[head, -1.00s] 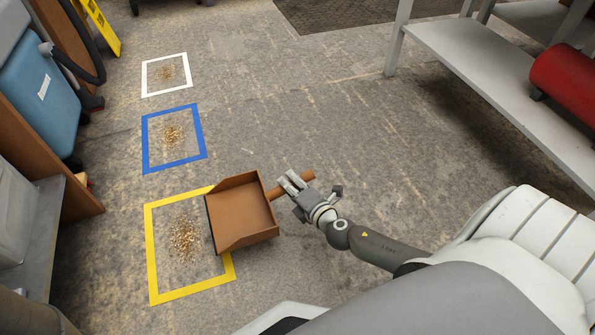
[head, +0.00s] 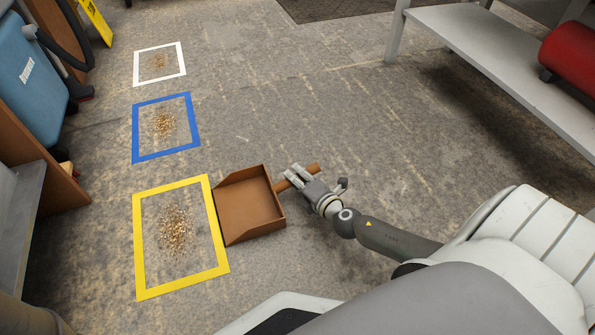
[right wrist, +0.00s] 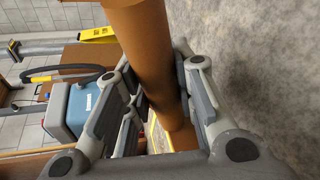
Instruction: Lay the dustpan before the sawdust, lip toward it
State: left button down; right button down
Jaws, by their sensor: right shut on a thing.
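The brown dustpan (head: 246,207) is at the right edge of the yellow frame (head: 141,248) on the floor. Its open lip faces left, toward the sawdust (head: 175,232) inside that frame. The pan looks low, on or just above the floor; I cannot tell which. My right gripper (head: 297,178) is shut on the dustpan's handle, which points right and a little up. In the right wrist view the brown handle (right wrist: 148,60) runs between the fingers. My left gripper is not in view.
A blue frame (head: 136,134) and a white frame (head: 137,70), each with sawdust, lie farther back. A grey shelf (head: 500,75) with a red cylinder (head: 572,60) stands at right. A blue machine (head: 30,75) and brown board (head: 45,170) are at left. Floor between is clear.

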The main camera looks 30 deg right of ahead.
jog(key=shift+r, duration=0.1)
jog(key=c, duration=1.2)
grip_release()
jog(key=shift+s, duration=0.2)
jog(key=p+v, duration=0.1)
jog(key=v, duration=1)
jog(key=shift+s+p, duration=0.25)
jog(key=shift+p, duration=0.05)
jog(key=shift+r, duration=0.15)
